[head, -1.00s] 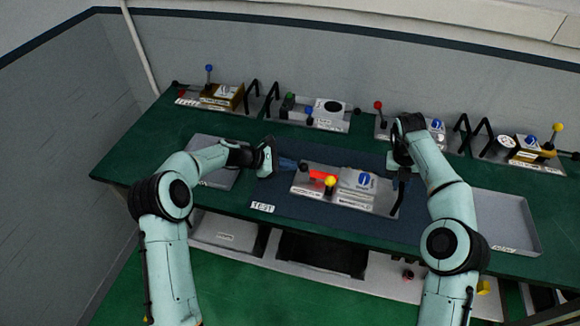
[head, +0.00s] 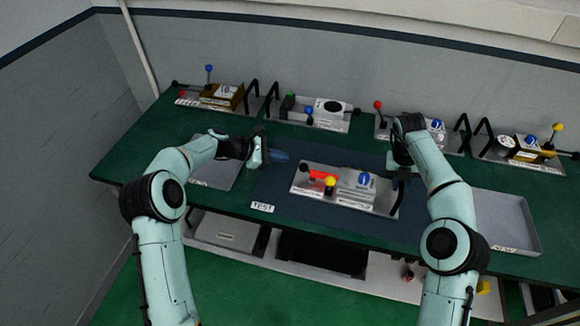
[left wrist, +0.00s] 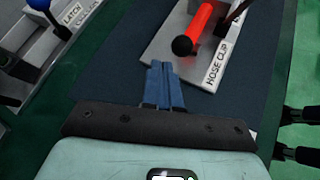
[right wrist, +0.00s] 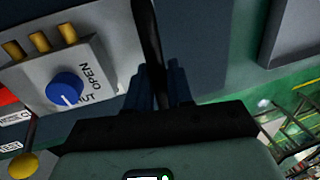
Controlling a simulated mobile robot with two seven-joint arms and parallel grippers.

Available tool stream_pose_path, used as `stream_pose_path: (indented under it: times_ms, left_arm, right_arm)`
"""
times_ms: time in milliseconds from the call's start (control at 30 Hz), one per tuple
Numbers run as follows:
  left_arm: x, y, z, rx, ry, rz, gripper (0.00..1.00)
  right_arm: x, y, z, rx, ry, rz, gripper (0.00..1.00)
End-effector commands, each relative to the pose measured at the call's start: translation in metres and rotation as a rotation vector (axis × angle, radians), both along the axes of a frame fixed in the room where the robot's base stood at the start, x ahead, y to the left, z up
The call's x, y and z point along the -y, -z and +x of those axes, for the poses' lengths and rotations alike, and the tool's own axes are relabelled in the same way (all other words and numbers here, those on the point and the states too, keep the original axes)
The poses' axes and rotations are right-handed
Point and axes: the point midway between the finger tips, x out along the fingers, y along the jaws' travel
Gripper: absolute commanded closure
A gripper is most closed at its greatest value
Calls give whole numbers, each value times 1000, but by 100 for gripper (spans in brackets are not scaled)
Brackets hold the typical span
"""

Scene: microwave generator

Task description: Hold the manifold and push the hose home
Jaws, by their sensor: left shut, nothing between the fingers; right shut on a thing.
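The manifold is a grey block (head: 352,187) with a blue knob (head: 364,179), on a pale plate (head: 310,194) on the dark mat. In the right wrist view the block (right wrist: 92,75) has brass stubs and OPEN/SHUT marks. The red hose (head: 325,176) lies at its left; in the left wrist view the hose (left wrist: 203,27) has a black end, by a HOSE CLIP label. I cannot tell how deep the hose sits. My left gripper (head: 283,156) is shut and empty, left of the hose and apart from it. My right gripper (right wrist: 163,85) is shut on the plate's black handle (right wrist: 149,35).
A yellow-ball lever (head: 330,183) stands in front of the hose. Several other fixtures with levers and black handles line the back of the green bench (head: 130,160). Grey trays lie at left (head: 217,183) and right (head: 510,222). The mat around the TEST label (head: 262,207) is clear.

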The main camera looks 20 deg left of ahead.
Motion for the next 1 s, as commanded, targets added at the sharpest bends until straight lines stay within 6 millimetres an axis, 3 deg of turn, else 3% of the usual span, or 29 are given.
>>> stream_pose_path:
  times_ms: [500, 867, 900, 1000]
  left_arm:
    - [-52, -35, -31, 0, -2, 2, 100]
    - [-56, -39, -34, 0, 0, 1, 100]
    - [-56, -39, -34, 0, 0, 1, 100]
    - [-56, -39, -34, 0, 0, 1, 100]
  right_arm:
    - [-3, 6, -2, -11, -6, 3, 100]
    - [-3, 6, -2, -11, -6, 3, 100]
    - [-3, 6, -2, -11, -6, 3, 75]
    - [-2, 5, -2, -9, -4, 3, 49]
